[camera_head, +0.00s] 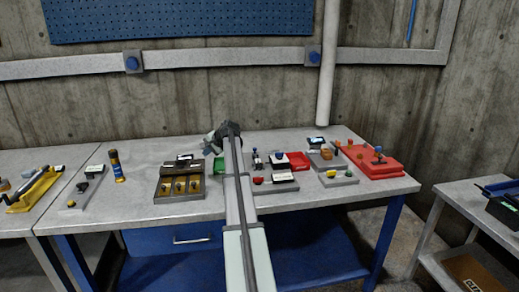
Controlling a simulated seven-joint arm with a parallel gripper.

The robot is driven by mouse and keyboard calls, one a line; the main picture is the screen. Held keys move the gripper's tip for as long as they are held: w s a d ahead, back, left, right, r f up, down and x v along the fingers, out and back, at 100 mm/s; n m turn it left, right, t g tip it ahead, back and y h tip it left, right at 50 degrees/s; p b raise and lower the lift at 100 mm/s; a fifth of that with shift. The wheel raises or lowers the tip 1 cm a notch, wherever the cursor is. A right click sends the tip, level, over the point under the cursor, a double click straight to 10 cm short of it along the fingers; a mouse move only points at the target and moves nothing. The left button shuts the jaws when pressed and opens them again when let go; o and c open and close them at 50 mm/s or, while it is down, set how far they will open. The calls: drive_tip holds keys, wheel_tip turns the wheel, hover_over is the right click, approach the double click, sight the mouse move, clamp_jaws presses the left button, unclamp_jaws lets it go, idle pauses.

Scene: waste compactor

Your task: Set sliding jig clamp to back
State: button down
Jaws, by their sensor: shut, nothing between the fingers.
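My arm reaches forward from the bottom of the view over the grey workbench (140,205). My gripper (212,146) is at its far end, above the back part of the bench, shut and empty. Its fingertips are small and partly hidden. I cannot tell for sure which fixture is the sliding jig clamp. A small dark upright device (257,161) stands just right of my arm. A red fixture (382,170) with orange and blue knobs lies at the right end of the bench. My gripper looks apart from both.
A brown tray unit (179,197) is left of my arm. The front bench strip is mostly clear.

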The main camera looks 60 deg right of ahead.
drive_tip(key=s+d+r+m+h, duration=0.1)
drive_tip(key=s+d+r+m, duration=0.1)
drive_tip(key=s+d, duration=0.8)
drive_tip(key=s+d+r+m+g+h, duration=0.1)
drive_tip(key=s+d+r+m, duration=0.1)
drive_tip(key=s+d, duration=0.7)
drive_tip(key=s, duration=0.3)
drive_tip(key=shift+s+d+r+m, duration=0.2)
drive_tip(key=shift+s+d+m, duration=0.15)
drive_tip(key=shift+m, duration=0.05)
drive_tip(key=shift+w+f, duration=0.1)
approach(255, 152)
wheel_tip(255, 152, down, 3)
drive_tip(key=shift+w+d+f, duration=0.1)
drive_tip(key=shift+w+d, duration=0.1)
drive_tip(key=shift+w, duration=0.25)
drive_tip(key=shift+w+d, duration=0.2)
drive_tip(key=shift+w, duration=0.25)
drive_tip(key=shift+w+d+f, duration=0.15)
drive_tip(key=shift+w+d, duration=0.05)
drive_tip(key=shift+w, duration=0.5)
